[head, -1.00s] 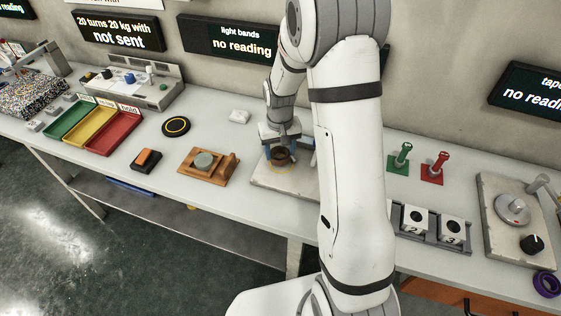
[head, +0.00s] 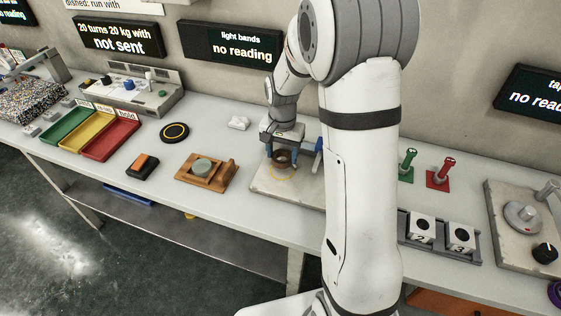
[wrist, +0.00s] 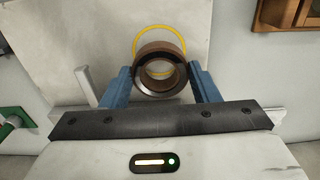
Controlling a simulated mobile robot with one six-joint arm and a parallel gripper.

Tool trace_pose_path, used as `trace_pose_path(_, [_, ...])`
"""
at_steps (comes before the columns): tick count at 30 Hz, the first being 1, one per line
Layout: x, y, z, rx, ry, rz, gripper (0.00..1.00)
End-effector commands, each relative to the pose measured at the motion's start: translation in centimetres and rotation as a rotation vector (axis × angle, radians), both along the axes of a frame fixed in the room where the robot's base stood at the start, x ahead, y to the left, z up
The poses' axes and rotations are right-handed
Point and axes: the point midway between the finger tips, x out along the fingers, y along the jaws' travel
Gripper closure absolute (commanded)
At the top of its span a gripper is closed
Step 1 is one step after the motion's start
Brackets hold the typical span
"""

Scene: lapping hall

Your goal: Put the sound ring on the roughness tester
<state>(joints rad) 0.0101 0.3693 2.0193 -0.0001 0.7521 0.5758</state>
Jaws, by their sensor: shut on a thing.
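A brown ring (head: 285,158) with a dark end face is held between the blue fingers of my gripper (head: 282,158). In the wrist view the ring (wrist: 160,76) sits between both fingertips (wrist: 160,82), its open bore facing the camera. The ring overlaps the yellow circle (head: 281,177) marked on a pale plate (head: 300,190); it appears raised above the plate, by a small gap I cannot measure. No label here names the roughness tester, so I cannot tell for certain which device it is.
A wooden fixture with a grey-green disc (head: 203,167) stands left of the plate. Green (head: 408,165) and red (head: 440,172) stands and a rack of numbered blocks (head: 440,238) are to the right. A white lump (head: 239,122) lies behind.

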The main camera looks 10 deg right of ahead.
Motion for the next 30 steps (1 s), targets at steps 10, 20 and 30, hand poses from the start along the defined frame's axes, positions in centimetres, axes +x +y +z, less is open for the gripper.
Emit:
trace_pose_path(10, [0.0,0.0,-3.6,0.001,0.001,0.0,0.72])
trace_pose_path(20, [0.0,-0.1,-3.5,0.0,0.0,0.0,0.29])
trace_pose_path(30, [0.0,-0.1,-3.3,0.0,0.0,-0.001,0.23])
